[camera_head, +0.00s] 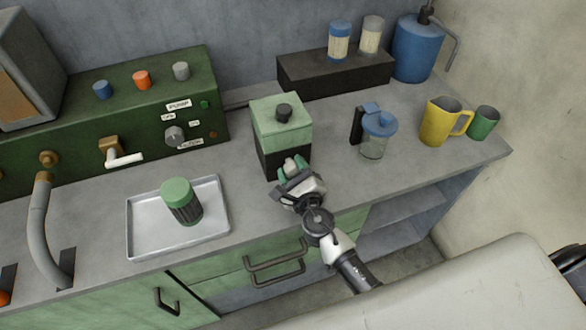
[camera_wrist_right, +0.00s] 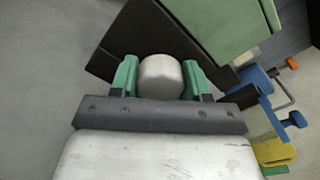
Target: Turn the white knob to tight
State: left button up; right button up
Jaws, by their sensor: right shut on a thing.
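The white knob (camera_head: 291,167) is on the front of a box with a green top (camera_head: 283,127) and a black lower part on the counter. My right gripper (camera_head: 292,169) is at the front of this box, shut on the knob. In the right wrist view the pale, rounded knob (camera_wrist_right: 160,76) sits between the two green fingertips of my right gripper (camera_wrist_right: 160,79), against the black face (camera_wrist_right: 140,38). No marking for tight is readable. My left gripper is not in view.
A metal tray (camera_head: 138,243) with a green-lidded jar (camera_head: 181,201) lies left of the box. A green control panel (camera_head: 80,135) stands behind it. A blue-lidded glass jug (camera_head: 377,135), a yellow mug (camera_head: 440,122) and a green cup (camera_head: 483,122) stand to the right.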

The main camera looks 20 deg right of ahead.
jog(key=m+b, duration=0.1)
jog(key=m, duration=0.3)
jog(key=shift+f, duration=0.1)
jog(key=m+b, duration=0.1)
jog(key=m, duration=0.4)
jog(key=m+b, duration=0.1)
jog(key=m, duration=0.3)
jog(key=shift+m, duration=0.3)
jog(key=m+b, duration=0.1)
jog(key=m, duration=0.2)
jog(key=shift+m, duration=0.3)
jog(key=m+b, duration=0.1)
jog(key=m, duration=0.2)
jog(key=shift+m, duration=0.3)
jog(key=m, duration=0.3)
jog(key=shift+m, duration=0.3)
jog(key=m, duration=0.3)
jog(key=shift+m, duration=0.3)
jog(key=shift+m+p, duration=0.35)
jog(key=shift+m, duration=1.35)
